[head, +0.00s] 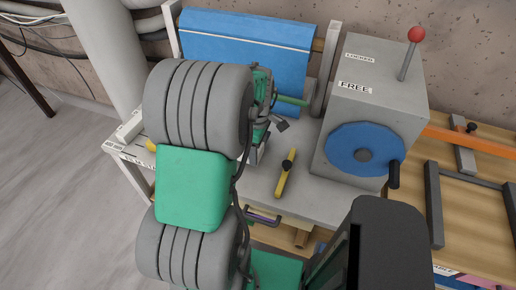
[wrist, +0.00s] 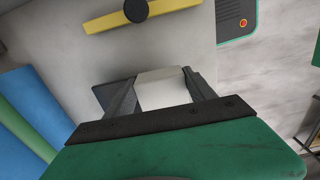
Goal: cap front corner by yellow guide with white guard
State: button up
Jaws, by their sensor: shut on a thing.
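My gripper (wrist: 163,100) is shut on the white guard (wrist: 168,92), a pale block between its two dark fingers in the wrist view. The guard hangs over the grey slab (wrist: 70,45); whether it touches the slab I cannot tell. In the head view my arm largely hides the gripper and guard. The yellow guide (head: 285,174), a bar with a dark knob, lies on the slab top right of my gripper; it also shows at the top of the wrist view (wrist: 105,22). The front corner of the slab is not clearly visible in the head view.
A grey box with a blue wheel (head: 364,150) and red-knobbed lever stands right of the yellow guide. A blue padded sheet (head: 225,35) hangs behind the slab. White pieces (head: 130,126) lie at the left edge. A wooden bench (head: 465,215) is at right.

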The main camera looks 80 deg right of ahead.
jog(key=shift+f+b, duration=0.55)
jog(key=shift+f, duration=0.3)
jog(key=o, duration=1.4)
jog(key=shift+o, duration=0.2)
